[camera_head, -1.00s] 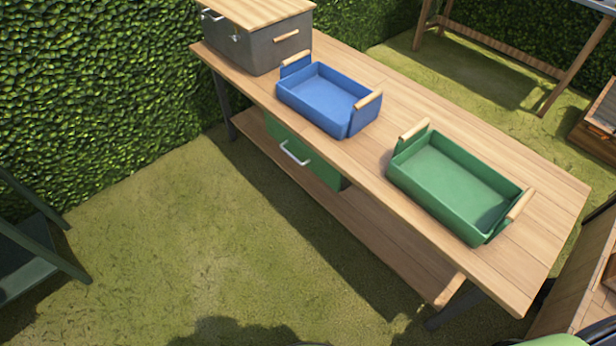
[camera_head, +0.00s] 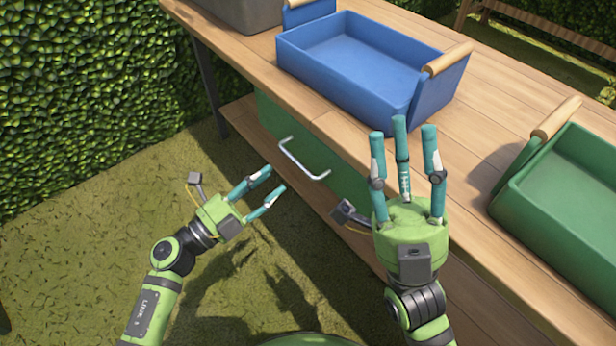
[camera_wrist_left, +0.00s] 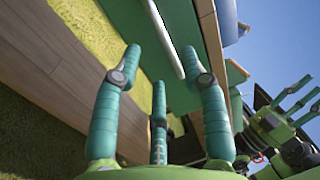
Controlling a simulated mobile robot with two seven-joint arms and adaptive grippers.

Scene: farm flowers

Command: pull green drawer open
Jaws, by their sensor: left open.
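The green drawer (camera_head: 330,150) sits under the wooden table's top, above its lower shelf, partly hidden by my right arm. Its front carries a pale metal handle (camera_head: 302,162). My left gripper (camera_head: 273,181) is open and empty, just left of and below the handle, apart from it. In the left wrist view, the handle (camera_wrist_left: 166,38) runs beyond and between the spread fingers (camera_wrist_left: 162,62). The drawer front (camera_wrist_left: 184,22) lies behind it. My right gripper (camera_head: 403,135) is open and empty, fingers pointing up, in front of the table edge to the right of the drawer.
A blue tray (camera_head: 345,95) with wooden handles stands on the table (camera_head: 470,165) above the drawer. A green tray (camera_head: 570,230) stands to its right, and a grey box (camera_head: 240,12) at the far left. A hedge (camera_head: 80,80) rises at left. Grass in front is free.

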